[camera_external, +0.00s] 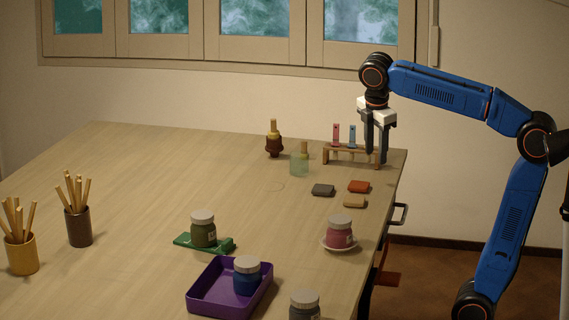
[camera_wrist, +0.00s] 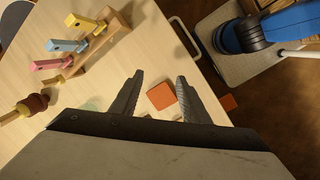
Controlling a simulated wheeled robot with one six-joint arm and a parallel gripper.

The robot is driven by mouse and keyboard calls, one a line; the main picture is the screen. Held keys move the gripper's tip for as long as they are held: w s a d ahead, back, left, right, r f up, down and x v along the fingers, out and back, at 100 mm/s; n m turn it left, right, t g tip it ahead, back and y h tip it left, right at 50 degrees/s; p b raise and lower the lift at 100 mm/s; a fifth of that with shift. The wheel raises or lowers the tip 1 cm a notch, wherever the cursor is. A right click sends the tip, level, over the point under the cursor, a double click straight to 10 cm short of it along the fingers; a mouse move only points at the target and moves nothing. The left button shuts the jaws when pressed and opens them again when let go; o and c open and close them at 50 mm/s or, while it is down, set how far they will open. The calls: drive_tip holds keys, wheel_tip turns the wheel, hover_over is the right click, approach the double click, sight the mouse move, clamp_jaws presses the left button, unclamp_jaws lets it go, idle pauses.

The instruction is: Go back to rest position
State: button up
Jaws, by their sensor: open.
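My gripper (camera_external: 377,157) is open, pointing down by the right end of a small wooden rack (camera_external: 349,153) at the far right of the table. Nothing shows between its fingers. In the wrist view my gripper (camera_wrist: 160,78) also has its two fingers apart, with a rust-orange tile (camera_wrist: 160,96) seen between and beyond them. The rack (camera_wrist: 105,42) lies to the upper left there, holding several coloured pieces. In the external view a pink piece (camera_external: 336,134) and a blue piece (camera_external: 352,136) stand in it; the fingers hide part of its right end.
The table (camera_external: 150,170) holds a brown bottle (camera_external: 274,146), a pale green bottle (camera_external: 299,164), small tiles (camera_external: 323,190), a pink jar (camera_external: 339,234) on a saucer, a green-glaze jar (camera_external: 203,230), a purple tray (camera_external: 213,304) and stick-filled cups (camera_external: 78,228). The table's left middle is clear.

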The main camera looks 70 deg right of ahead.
drive_tip(key=s+a+f+m, duration=0.3)
drive_tip(key=s+f+m, duration=0.1)
drive_tip(key=s+f, duration=0.5)
drive_tip(key=s+a+f+m+t+y, duration=0.1)
drive_tip(key=s+a+f+m+t, duration=0.1)
drive_tip(key=f, duration=0.7)
drive_tip(key=s+a+f+m+t+y, duration=0.1)
drive_tip(key=s+a+f+m+t, duration=0.1)
drive_tip(key=a+f, duration=0.3)
wheel_tip(320, 180, down, 4)
drive_tip(key=shift+s+f+m+t, duration=0.2)
drive_tip(key=shift+s+m+t, duration=0.25)
drive_tip(key=shift+s, duration=0.3)
